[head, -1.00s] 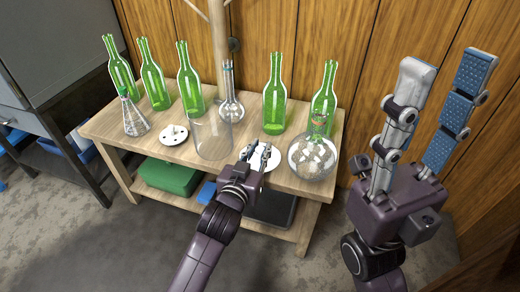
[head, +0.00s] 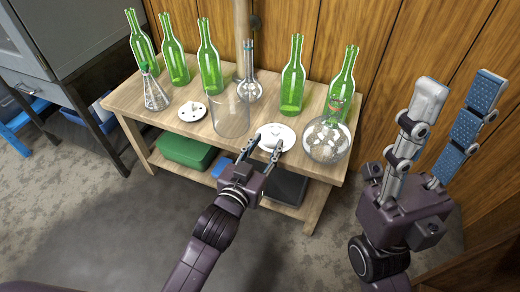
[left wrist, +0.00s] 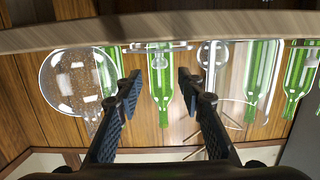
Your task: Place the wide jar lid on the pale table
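A round white lid (head: 277,136) lies flat near the front edge of the pale wooden table (head: 175,124), between a clear wide jar (head: 231,117) and a round flask (head: 326,140). My left gripper (head: 264,147) is at the table's front edge, just before the lid. Its fingers are apart with nothing visible between them.
Several green bottles (head: 292,82) stand along the back of the table. A conical flask (head: 155,95), a white disc with holes (head: 192,111) and a long-necked flask (head: 249,88) stand on it too. A green box (head: 186,150) is on the lower shelf. Floor in front is clear.

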